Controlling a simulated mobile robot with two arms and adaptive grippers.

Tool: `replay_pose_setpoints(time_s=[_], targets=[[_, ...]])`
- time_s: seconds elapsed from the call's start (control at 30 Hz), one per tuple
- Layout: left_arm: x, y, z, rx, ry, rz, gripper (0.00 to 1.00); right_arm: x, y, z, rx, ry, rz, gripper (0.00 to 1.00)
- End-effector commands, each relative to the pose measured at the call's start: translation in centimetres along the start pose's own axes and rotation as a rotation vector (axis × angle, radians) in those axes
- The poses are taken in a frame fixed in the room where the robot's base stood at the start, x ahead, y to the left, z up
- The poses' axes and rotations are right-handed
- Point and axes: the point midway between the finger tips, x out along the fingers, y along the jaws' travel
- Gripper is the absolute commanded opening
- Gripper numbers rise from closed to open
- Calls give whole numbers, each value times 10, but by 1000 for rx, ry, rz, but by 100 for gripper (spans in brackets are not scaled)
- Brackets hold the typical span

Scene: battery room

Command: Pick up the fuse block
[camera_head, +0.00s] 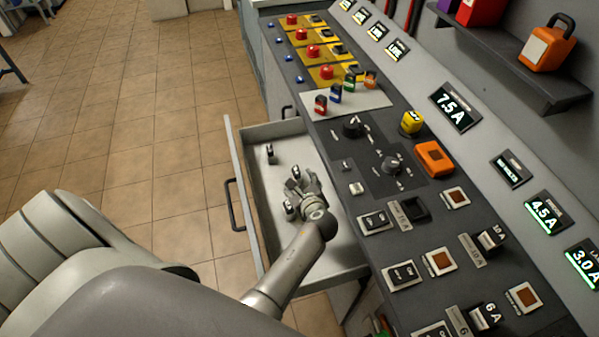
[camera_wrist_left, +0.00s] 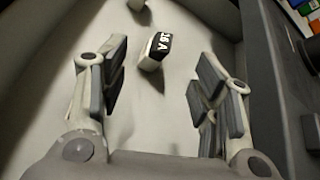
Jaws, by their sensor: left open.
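A small white fuse block with a black top marked 16 A (camera_wrist_left: 154,50) lies in the open drawer, just ahead of my left gripper (camera_wrist_left: 152,92). In the wrist view it sits between the lines of the two fingers, beyond their tips and apart from them. My left gripper is open and empty, reaching into the drawer; it also shows in the head view (camera_head: 296,188), where the fingers are hard to tell from small blocks beside them. Another dark-topped block (camera_head: 271,153) stands farther along the drawer. My right gripper is not in view.
The pulled-out drawer (camera_head: 237,160) has raised walls and a handle (camera_head: 233,205) on its front. The control panel (camera_head: 372,140), with knobs, switches and fuse holders, borders it on the right. An orange padlock-shaped item (camera_head: 546,47) stands on a shelf.

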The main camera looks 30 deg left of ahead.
Motion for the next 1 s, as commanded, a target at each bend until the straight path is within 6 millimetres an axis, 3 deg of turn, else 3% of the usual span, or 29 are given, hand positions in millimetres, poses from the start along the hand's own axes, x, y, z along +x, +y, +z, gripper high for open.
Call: replay_pose_setpoints(time_s=[0.03, 0.2, 0.43, 0.8, 1.0], targets=[[11, 1, -4, 0, -3, 0, 57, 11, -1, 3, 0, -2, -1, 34], [35, 2, -4, 1, -3, 0, 57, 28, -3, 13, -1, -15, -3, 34], [49, 1, -4, 2, -2, 0, 57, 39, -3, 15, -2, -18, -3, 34], [88, 1, -8, 2, -3, 0, 57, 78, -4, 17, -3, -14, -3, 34], [94, 0, -6, 2, -2, 0, 57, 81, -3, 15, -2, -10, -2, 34]])
